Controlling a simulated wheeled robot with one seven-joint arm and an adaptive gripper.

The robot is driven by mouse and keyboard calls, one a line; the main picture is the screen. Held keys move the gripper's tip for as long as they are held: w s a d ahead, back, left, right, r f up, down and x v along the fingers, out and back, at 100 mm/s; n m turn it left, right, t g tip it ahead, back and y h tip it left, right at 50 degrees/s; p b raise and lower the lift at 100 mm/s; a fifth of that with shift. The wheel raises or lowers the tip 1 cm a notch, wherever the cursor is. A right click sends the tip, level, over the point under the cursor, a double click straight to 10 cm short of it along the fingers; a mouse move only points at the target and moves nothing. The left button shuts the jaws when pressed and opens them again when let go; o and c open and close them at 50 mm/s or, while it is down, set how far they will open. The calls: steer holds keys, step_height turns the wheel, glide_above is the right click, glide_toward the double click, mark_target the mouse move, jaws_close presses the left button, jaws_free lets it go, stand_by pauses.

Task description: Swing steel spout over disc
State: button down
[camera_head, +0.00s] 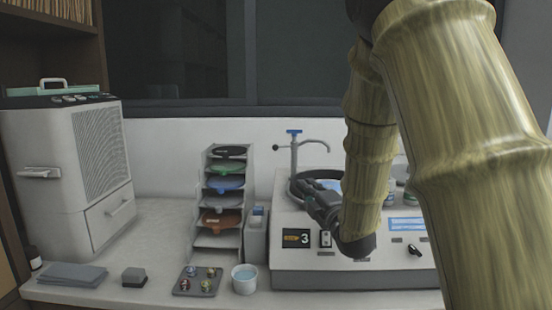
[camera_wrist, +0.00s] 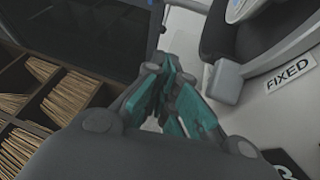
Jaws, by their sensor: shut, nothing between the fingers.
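The steel spout (camera_head: 312,142) has an upright post with a blue handle on top and a curved arm reaching right, its outlet above the back of the round basin. The blue disc (camera_head: 333,185) lies in the basin and is partly hidden by my gripper and arm. My gripper (camera_head: 304,184) is at the basin's left front, below the spout and apart from its curved arm. In the wrist view my gripper's teal-padded fingers (camera_wrist: 171,72) are closed together with nothing between them. The dark basin rim (camera_wrist: 212,42) shows to their right.
A grey block (camera_wrist: 226,82) beside the basin and a FIXED label (camera_wrist: 290,74) lie right of the fingers. A rack of coloured discs (camera_head: 222,222), a small cup (camera_head: 244,279) and a tray of samples (camera_head: 197,281) stand left of the machine (camera_head: 350,280).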

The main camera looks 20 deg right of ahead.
steer(key=w+r+p, duration=0.2)
steer(key=w, duration=0.9)
steer(key=w+r+p, duration=0.2)
steer(key=w+p, duration=0.1)
steer(key=w, duration=0.9)
steer(key=shift+w+r, duration=0.15)
steer(key=shift+r, duration=0.05)
